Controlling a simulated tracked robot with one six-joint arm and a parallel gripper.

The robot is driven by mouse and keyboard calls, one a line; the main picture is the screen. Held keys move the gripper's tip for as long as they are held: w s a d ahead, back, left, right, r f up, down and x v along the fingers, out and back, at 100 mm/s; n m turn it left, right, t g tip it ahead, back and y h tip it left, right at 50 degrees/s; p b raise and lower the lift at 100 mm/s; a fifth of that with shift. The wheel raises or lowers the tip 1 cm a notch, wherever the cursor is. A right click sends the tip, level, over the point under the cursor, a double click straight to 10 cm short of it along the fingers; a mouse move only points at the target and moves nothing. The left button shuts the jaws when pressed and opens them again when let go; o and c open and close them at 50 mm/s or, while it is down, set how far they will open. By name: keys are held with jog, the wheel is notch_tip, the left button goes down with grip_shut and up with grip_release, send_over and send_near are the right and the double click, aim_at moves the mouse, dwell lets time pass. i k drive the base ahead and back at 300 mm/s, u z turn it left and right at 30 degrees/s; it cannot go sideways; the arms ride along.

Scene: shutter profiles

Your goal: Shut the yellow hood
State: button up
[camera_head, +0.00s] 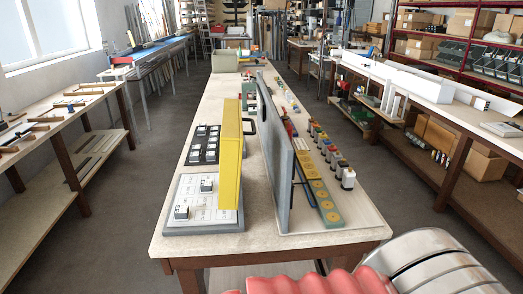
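The yellow hood (230,153) stands upright as a tall narrow panel on the long middle table, seen nearly edge-on. It rises from the right side of a grey board (205,220) with small white blocks on it, so it looks raised open. Its hinge is too small to make out. No fingertips of my gripper can be made out. A red ribbed part and a silver ringed part fill the bottom right, close to the camera, and seem to be mine.
A tall grey panel (273,150) stands upright just right of the hood. A dark tray of white pieces (205,144) lies behind the board. Several small coloured containers (335,158) line the table's right side. The table's front left corner (170,240) is clear.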

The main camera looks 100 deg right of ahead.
aim_at(232, 134)
jog(key=u, duration=0.05)
jog(key=k, duration=1.65)
jog(key=z, duration=2)
